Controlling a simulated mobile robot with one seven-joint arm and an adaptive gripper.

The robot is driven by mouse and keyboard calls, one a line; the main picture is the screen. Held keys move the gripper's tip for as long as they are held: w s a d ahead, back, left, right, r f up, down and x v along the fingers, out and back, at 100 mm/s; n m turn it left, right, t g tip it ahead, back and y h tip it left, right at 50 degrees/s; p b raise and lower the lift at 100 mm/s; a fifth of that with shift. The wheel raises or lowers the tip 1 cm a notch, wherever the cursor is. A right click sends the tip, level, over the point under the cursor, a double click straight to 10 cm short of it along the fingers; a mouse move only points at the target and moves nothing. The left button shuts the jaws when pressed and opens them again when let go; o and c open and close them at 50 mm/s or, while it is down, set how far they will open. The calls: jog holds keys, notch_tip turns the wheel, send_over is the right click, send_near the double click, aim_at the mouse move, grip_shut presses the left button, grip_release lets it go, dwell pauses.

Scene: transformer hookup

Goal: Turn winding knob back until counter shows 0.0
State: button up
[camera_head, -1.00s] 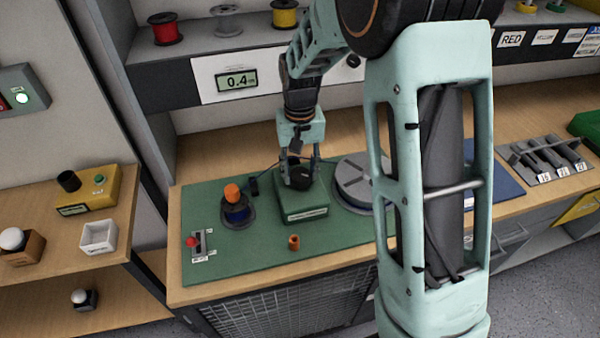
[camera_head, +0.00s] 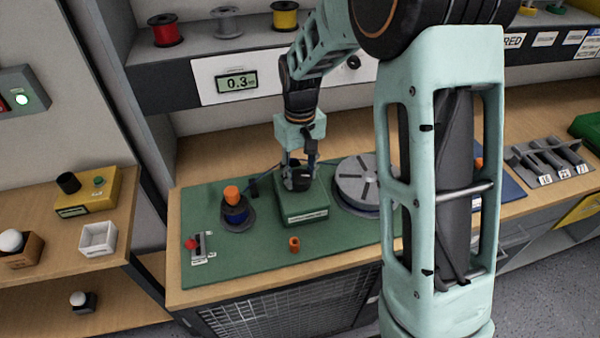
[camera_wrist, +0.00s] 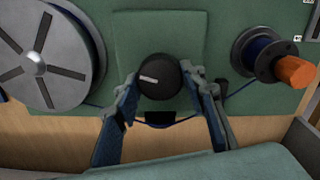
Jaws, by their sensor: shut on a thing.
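The black winding knob (camera_wrist: 160,78) with a white pointer mark sits on top of a green block (camera_head: 306,207) on the green mat. My gripper (camera_head: 300,178) comes down over the block from above. In the wrist view my gripper (camera_wrist: 163,88) has one finger on each side of the knob and is shut on it. The pointer mark lies close to level across the knob in that view. The counter display (camera_head: 237,83) on the back panel reads 0.3.
A grey slotted reel (camera_head: 360,182) stands right of the block. A blue wire spool with an orange cap (camera_head: 232,195) stands to the left. A small orange piece (camera_head: 295,244) and a red-knobbed lever (camera_head: 192,243) are on the mat. The mat's front is mostly clear.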

aim_at(300, 175)
jog(key=o, duration=1.2)
jog(key=shift+c, duration=0.2)
notch_tip(300, 175, up, 12)
